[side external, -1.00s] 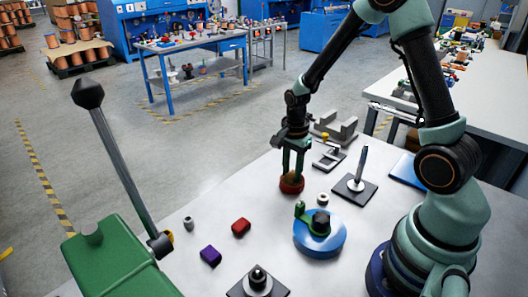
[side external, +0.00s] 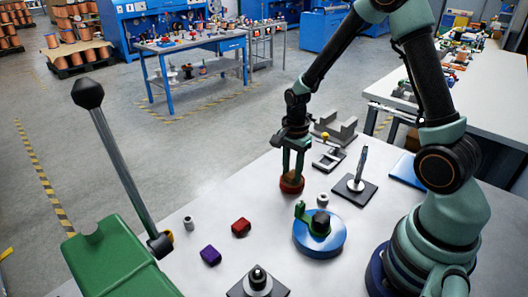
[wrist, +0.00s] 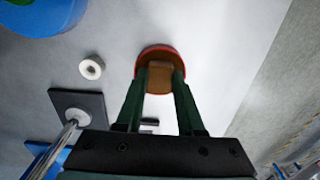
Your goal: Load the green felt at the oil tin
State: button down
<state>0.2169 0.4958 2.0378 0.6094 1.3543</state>
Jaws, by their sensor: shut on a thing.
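A round red oil tin (side external: 291,187) with a brown inside stands on the grey table below my gripper (side external: 292,175). In the wrist view, the tin (wrist: 168,48) sits right at the fingertips of my gripper (wrist: 160,72). The fingertips are down at the tin's opening. The fingers hide part of the block and tin, and I cannot tell whether the block touches the bottom.
A blue disc with a green arm (side external: 319,240) and a white ring (side external: 323,199) are nearby. A post on a dark plate (side external: 357,185) stands to the right. A red block (side external: 241,227) and a purple block (side external: 210,256) lie front left. The table between these and the tin is clear.

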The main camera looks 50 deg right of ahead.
aim_at(292, 174)
jog(key=shift+r, duration=3.35)
